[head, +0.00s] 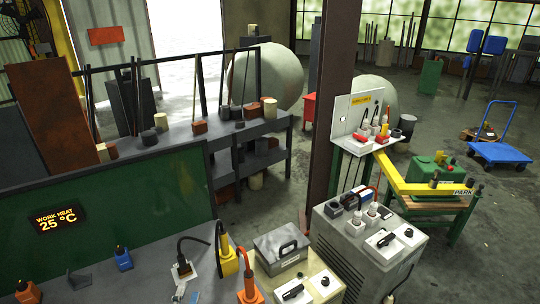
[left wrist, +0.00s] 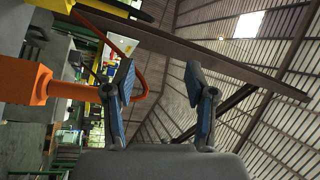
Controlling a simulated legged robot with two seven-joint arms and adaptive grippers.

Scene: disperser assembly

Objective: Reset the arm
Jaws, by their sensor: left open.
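My left gripper (left wrist: 159,80) shows in the left wrist view, its two dark blue-grey fingers spread apart with nothing between them. An orange plug-like tool (left wrist: 48,85) with an orange cable stands beyond the fingers, at the left of that tilted picture. A yellow part (left wrist: 48,4) is at its upper edge. In the head view the orange tool (head: 249,288) and a yellow one (head: 228,260) stand on the bench at the bottom. I cannot make out my left gripper clearly in the head view. My right gripper is not in view.
A grey box (head: 281,246) and a grey cabinet (head: 350,255) stand to the right. A brown column (head: 332,110) rises behind. Open floor lies at right.

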